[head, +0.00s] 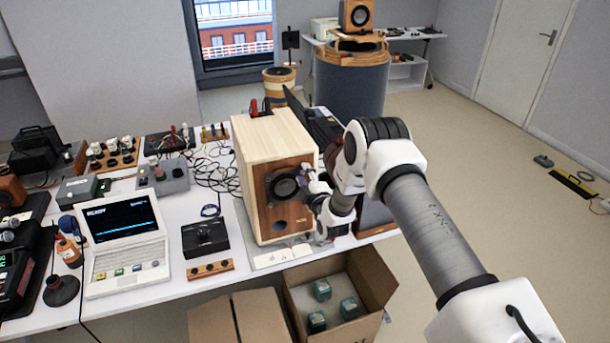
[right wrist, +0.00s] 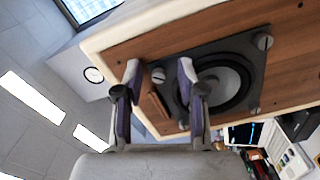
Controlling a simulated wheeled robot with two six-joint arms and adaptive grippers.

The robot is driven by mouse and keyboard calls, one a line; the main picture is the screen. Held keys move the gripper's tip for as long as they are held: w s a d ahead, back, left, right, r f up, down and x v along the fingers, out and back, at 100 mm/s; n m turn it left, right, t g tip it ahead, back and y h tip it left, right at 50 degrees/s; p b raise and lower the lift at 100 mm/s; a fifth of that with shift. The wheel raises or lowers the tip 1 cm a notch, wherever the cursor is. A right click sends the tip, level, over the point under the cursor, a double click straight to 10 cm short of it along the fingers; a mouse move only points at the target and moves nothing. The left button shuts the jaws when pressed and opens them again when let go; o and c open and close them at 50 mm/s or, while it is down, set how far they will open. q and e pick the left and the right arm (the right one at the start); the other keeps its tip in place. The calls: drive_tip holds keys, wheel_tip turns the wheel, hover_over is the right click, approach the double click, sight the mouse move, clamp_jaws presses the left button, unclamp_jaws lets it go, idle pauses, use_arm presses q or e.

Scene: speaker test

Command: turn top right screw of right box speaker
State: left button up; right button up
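A pale wooden box speaker (head: 263,140) with a brown front (head: 258,195) and a dark round driver (head: 285,187) stands on the table. My right gripper (head: 314,188) is at the upper right of the driver in the head view. In the right wrist view, the right gripper (right wrist: 160,78) is open, with its two fingers apart on either side of a grey screw (right wrist: 158,75) at a corner of the driver's black square frame (right wrist: 240,48). I cannot tell whether the fingers touch it. Other screws (right wrist: 263,42) show at the frame's corners. My left gripper is out of view.
A white laptop (head: 125,240), a black box (head: 205,238) and loose cables (head: 210,165) lie left of the speaker. An open cardboard box (head: 375,275) with several green-and-grey items stands below the table's front edge. The floor (head: 480,150) at right is largely clear.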

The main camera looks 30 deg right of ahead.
drive_tip(key=shift+a, duration=0.15)
clamp_jaws()
drive_tip(key=m+b, duration=0.2)
drive_tip(key=shift+f+b, duration=0.2)
drive_tip(key=shift+b, duration=0.15)
drive_tip(key=m+b, duration=1.5)
drive_tip(key=shift+m, duration=0.3)
drive_tip(key=m+b, duration=1.5)
drive_tip(key=shift+r+m, duration=0.15)
drive_tip(key=shift+m, duration=0.15)
drive_tip(key=m+b, duration=0.4)
drive_tip(key=shift+r+m, duration=0.1)
drive_tip(key=shift+m, duration=0.2)
